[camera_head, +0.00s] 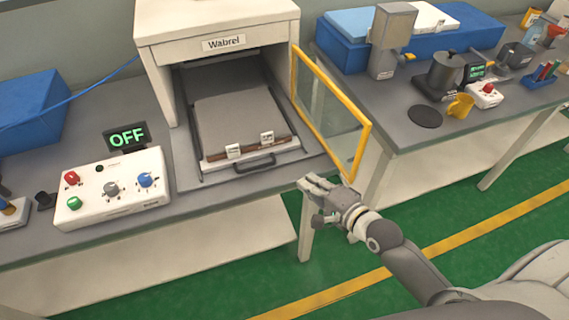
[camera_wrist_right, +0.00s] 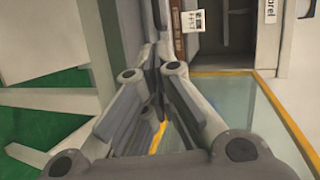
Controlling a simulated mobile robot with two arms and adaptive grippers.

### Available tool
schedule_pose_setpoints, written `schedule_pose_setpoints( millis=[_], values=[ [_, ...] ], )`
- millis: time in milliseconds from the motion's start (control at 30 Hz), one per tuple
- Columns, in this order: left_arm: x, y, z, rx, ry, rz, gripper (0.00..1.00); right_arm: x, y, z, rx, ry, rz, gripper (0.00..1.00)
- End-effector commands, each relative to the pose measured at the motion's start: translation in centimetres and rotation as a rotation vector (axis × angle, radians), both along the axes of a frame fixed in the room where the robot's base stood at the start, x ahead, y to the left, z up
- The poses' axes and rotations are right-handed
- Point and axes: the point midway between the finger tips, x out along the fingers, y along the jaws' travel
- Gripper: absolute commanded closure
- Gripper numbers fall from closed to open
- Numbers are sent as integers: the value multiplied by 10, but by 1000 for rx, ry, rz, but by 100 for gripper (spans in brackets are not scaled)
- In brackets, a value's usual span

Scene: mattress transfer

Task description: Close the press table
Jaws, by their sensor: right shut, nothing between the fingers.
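The press table (camera_head: 232,112) is a grey sliding plate that extends forward out of the white Wabrel press (camera_head: 217,22). At its front edge are a brown bar with two small white labels and a dark handle (camera_head: 255,163). My right gripper (camera_head: 308,184) is just right of and in front of the press table, apart from the handle, and below the open door. In the right wrist view my right gripper (camera_wrist_right: 155,55) shows its fingers together with nothing held; the brown bar (camera_wrist_right: 178,32) and a label appear beyond them. My left gripper is not in view.
The yellow-framed clear door (camera_head: 367,150) stands open at the press's right side, close to my right gripper. A white control box (camera_head: 112,212) and an OFF display (camera_head: 126,136) sit to the left. A second bench (camera_head: 400,135) with equipment stands right, beyond a floor gap.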

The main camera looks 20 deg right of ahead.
Motion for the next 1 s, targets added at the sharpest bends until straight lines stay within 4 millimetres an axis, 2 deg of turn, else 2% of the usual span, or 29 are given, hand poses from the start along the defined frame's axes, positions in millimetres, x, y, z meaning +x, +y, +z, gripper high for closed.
schedule_pose_setpoints(
  millis=[400,600,800,1000],
  values=[
    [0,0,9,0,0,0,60,61,21,-17,0,-1,-1,100],
    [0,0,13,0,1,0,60,85,30,-23,-3,-2,0,100],
    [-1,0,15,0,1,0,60,98,35,-29,-1,0,-1,100],
    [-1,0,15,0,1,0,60,101,36,-30,-1,0,-1,100]
  ],
)
